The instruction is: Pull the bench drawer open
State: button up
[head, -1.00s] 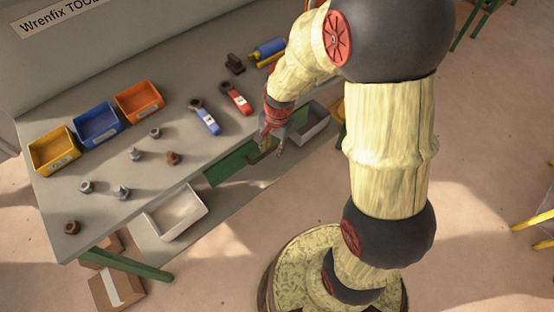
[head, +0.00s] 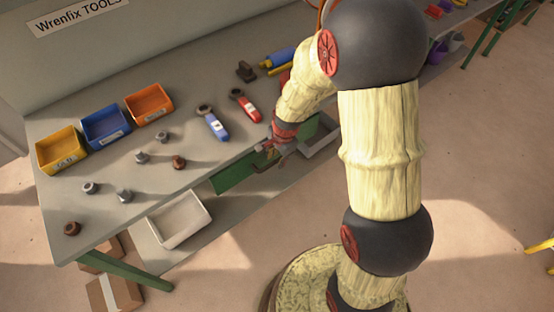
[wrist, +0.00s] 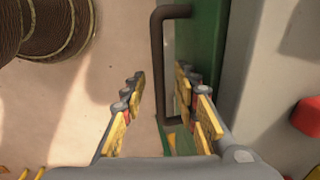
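The bench drawer has a green front (head: 235,174) under the bench's front edge in the head view. It also shows as a green strip in the wrist view (wrist: 205,45). Its dark brown bar handle (wrist: 157,55) runs up the middle of the wrist view. My gripper (head: 272,150) is at the drawer front, low beside the bench edge. In the wrist view my gripper (wrist: 161,76) is open, with one finger on each side of the handle. The fingers look apart from the bar. In the head view the handle is mostly hidden by my gripper.
The grey bench top (head: 190,185) holds yellow, blue (head: 105,126) and orange bins, several bolts and nuts, and blue and red wrenches (head: 245,106). A white tray (head: 180,218) sits on the lower shelf. The floor in front of the drawer looks clear.

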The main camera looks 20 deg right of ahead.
jog(key=shift+c, duration=1)
grip_shut()
